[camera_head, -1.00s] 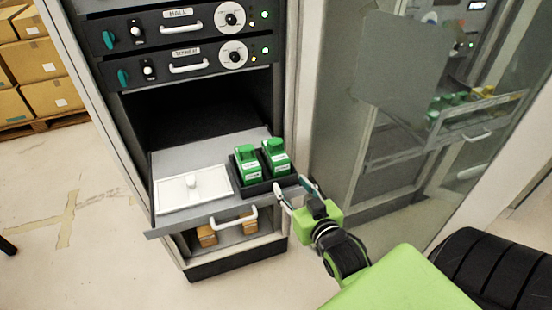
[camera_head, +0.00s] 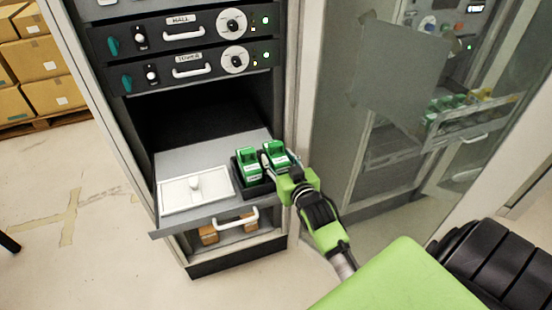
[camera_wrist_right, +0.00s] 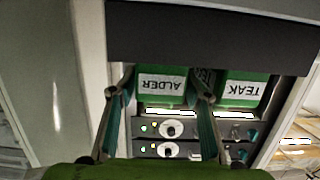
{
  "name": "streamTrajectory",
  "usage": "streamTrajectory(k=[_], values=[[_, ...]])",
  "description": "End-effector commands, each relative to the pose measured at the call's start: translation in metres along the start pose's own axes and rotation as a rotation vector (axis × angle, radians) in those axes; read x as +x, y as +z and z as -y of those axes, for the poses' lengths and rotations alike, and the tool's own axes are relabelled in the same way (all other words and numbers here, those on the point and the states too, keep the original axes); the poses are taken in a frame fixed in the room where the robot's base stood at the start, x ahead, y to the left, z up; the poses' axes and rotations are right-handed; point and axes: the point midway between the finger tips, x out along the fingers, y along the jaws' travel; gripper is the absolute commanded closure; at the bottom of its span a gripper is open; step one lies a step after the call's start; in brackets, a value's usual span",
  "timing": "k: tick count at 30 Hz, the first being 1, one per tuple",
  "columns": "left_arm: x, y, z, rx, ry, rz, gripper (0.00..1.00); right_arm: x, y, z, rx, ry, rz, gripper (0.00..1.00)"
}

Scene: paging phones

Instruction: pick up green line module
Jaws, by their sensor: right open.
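Two green line modules stand side by side in a black holder (camera_head: 262,189) on the pulled-out grey shelf (camera_head: 206,214). My right gripper (camera_head: 281,162) is open at the right-hand module (camera_head: 277,150), one finger on either side of it. In the right wrist view, this module (camera_wrist_right: 162,88) reads ALDER, upside down, between the spread fingers of the right gripper (camera_wrist_right: 158,96). I cannot tell whether the fingers touch it. The left-hand module (camera_head: 247,167) shows in the wrist view (camera_wrist_right: 243,90) as TEAK, beyond one finger. My left gripper is not in view.
A white lidded panel (camera_head: 196,186) with a knob lies on the shelf left of the holder. Rack units (camera_head: 190,67) with dials and handles are above. A glass-fronted cabinet (camera_head: 340,150) stands close on the right. Cardboard boxes (camera_head: 50,95) are stacked far left.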

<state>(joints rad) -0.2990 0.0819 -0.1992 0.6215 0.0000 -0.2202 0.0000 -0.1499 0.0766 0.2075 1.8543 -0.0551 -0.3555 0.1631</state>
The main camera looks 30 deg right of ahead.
Motion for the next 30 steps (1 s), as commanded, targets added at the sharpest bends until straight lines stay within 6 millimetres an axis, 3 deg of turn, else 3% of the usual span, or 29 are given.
streamTrajectory(k=[6,14,19,30], values=[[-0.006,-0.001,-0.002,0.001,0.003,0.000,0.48,0.021,-0.001,0.000,-0.001,0.000,0.000,0.56],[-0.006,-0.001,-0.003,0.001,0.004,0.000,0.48,0.023,0.000,0.000,-0.001,0.000,0.000,0.56],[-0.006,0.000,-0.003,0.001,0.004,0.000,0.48,0.023,0.000,0.000,-0.001,0.000,0.000,0.94],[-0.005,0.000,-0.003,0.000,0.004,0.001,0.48,0.022,-0.004,0.000,0.000,0.000,-0.004,0.94]])
